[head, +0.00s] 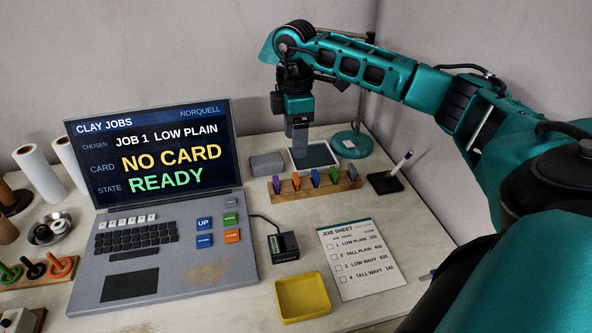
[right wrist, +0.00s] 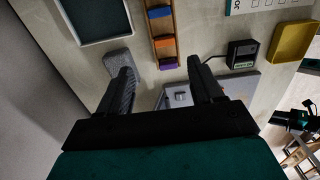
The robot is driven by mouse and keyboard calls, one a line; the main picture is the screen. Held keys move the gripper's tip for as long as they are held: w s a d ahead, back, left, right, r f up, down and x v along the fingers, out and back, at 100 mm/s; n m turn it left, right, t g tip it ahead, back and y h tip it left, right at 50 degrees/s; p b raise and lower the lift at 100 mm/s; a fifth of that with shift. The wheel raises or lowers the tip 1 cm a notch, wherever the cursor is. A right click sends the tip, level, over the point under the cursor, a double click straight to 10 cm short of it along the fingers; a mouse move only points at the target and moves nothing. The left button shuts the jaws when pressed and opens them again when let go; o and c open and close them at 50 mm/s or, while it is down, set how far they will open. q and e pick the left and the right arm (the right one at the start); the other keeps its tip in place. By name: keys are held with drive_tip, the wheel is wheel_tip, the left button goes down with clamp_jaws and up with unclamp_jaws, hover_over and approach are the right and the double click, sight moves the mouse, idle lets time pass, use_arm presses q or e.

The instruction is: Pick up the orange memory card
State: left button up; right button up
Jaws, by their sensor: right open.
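The orange memory card (head: 296,181) stands upright in a wooden rack (head: 305,193), between a purple card (head: 276,185) and a blue card (head: 315,178). In the right wrist view the orange card (right wrist: 163,41) shows from above, with the purple card (right wrist: 167,63) closer to the fingers. My right gripper (head: 299,146) is open and empty, above and behind the rack in the head view. In the right wrist view its fingers (right wrist: 160,69) point toward the rack and touch no card.
A laptop (head: 150,250) reading NO CARD stands left of the rack. A grey block (head: 267,164), a dark-topped tray (head: 313,157) and a pen stand (head: 384,183) lie around the rack. A black card reader (head: 284,247), yellow tray (head: 303,297) and job sheet (head: 358,258) lie in front.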

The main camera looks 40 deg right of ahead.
sight(296, 177)
wheel_tip(296, 177, down, 4)
drive_tip(key=f, duration=0.1)
drive_tip(key=f+b, duration=0.1)
drive_tip(key=f, duration=0.2)
drive_tip(key=shift+s+a+f, duration=0.2)
drive_tip(key=shift+s+f, duration=0.15)
drive_tip(key=shift+f, duration=0.45)
use_arm(q)
drive_tip(key=shift+w+d, duration=0.3)
drive_tip(key=shift+w, duration=0.1)
drive_tip(key=shift+f, duration=0.1)
use_arm(e)
drive_tip(key=c, duration=0.5)
use_arm(q)
drive_tip(key=shift+s+f, duration=0.15)
drive_tip(key=shift+s, duration=0.1)
use_arm(e)
drive_tip(key=c, duration=0.6)
drive_tip(key=shift+r, duration=0.15)
